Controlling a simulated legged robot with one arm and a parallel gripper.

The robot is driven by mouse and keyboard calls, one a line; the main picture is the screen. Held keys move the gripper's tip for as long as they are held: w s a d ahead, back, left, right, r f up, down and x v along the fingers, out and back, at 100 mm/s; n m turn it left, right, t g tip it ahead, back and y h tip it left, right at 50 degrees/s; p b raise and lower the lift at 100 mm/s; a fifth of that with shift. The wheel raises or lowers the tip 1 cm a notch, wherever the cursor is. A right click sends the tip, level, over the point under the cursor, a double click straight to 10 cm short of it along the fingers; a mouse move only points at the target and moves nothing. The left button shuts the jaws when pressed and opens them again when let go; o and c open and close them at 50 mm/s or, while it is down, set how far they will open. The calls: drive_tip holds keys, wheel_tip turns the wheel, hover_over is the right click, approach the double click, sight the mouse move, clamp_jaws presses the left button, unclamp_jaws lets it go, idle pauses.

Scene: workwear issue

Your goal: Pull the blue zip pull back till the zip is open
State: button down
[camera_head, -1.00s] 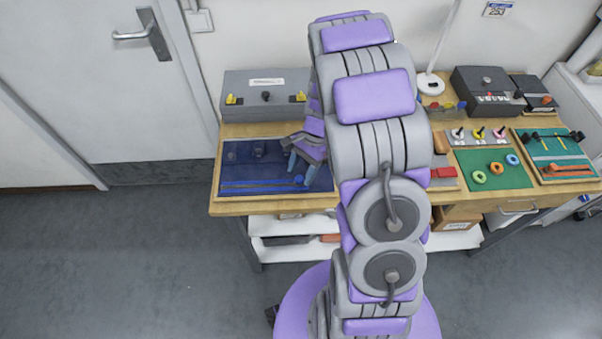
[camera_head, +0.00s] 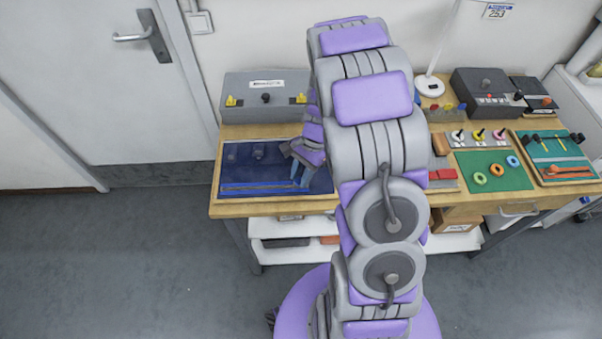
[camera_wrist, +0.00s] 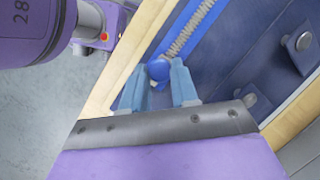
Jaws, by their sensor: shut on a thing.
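The blue zip pull (camera_wrist: 159,71) shows in the wrist view between the blue fingertips of my gripper (camera_wrist: 170,80), which is shut on it. The zip (camera_wrist: 190,38) runs away from the pull as a grey toothed strip with a bright blue edge, on a dark blue panel (camera_wrist: 232,55). In the head view the panel (camera_head: 240,172) lies on the left part of the wooden bench. My gripper (camera_head: 297,172) is low over its right side there. The fingers hide part of the pull and the zip beneath them.
A grey box (camera_head: 245,111) with yellow knobs stands behind the panel. A green board (camera_head: 490,182) with coloured rings lies to the right, past my arm. Round metal studs (camera_wrist: 304,41) stand on the panel's flaps. The floor in front is clear.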

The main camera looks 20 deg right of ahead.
drive_tip(key=shift+a, duration=0.1)
idle(0.3)
drive_tip(key=p, duration=0.9)
hover_over(225, 192)
drive_tip(key=d, duration=0.2)
drive_tip(key=shift+w+d, duration=0.2)
drive_tip(key=shift+w, duration=0.2)
drive_tip(key=c, duration=1.3)
unclamp_jaws()
drive_tip(key=o, duration=0.4)
drive_tip(key=shift+a, duration=0.25)
drive_tip(key=shift+o, duration=0.2)
drive_tip(key=shift+d, duration=0.1)
